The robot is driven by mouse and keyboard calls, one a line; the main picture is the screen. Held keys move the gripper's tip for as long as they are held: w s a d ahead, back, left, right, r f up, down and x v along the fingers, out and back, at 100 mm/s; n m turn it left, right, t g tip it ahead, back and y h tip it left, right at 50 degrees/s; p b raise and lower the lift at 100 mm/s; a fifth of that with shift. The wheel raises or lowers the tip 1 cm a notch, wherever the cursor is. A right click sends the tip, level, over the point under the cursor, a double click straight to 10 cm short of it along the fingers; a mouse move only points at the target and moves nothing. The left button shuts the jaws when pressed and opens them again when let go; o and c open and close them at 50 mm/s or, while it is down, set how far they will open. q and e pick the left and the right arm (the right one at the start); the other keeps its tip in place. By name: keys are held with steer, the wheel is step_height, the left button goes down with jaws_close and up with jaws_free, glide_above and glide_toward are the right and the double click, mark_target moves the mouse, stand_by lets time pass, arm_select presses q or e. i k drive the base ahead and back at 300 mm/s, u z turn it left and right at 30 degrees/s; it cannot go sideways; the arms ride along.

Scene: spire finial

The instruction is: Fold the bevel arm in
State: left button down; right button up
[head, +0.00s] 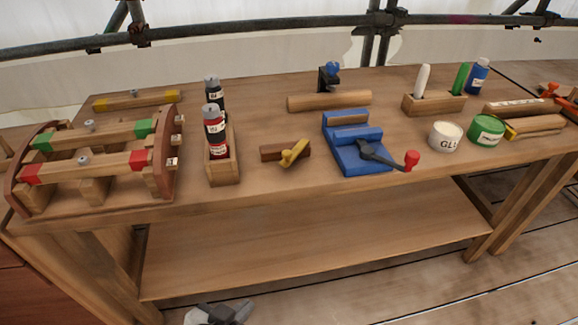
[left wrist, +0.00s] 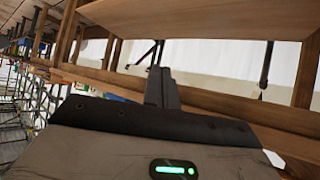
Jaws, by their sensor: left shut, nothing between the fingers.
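The bevel lies on the workbench (head: 250,180), left of the blue vise. It has a dark wooden stock (head: 270,153) and a yellow arm (head: 296,152). The arm slants across the right part of the stock, its near end sticking out in front, so it stands at an angle to the stock. My left gripper (head: 218,314) shows at the bottom edge of the head view, low in front of the bench and well away from the bevel. Its fingers are together and empty in the left wrist view (left wrist: 162,88). My right gripper is not in view.
A blue vise (head: 357,150) with a red-ended handle stands right of the bevel. A wooden holder (head: 223,168) with dark bottles stands left of it. A wooden rack (head: 160,170) fills the bench's left end. The bench top in front of the bevel is clear. A lower shelf (head: 310,240) runs underneath.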

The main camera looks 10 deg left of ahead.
mark_target(288, 157)
steer(key=k, duration=1.3)
steer(key=z, duration=0.8)
steer(key=i, duration=1.4)
steer(key=u, duration=0.5)
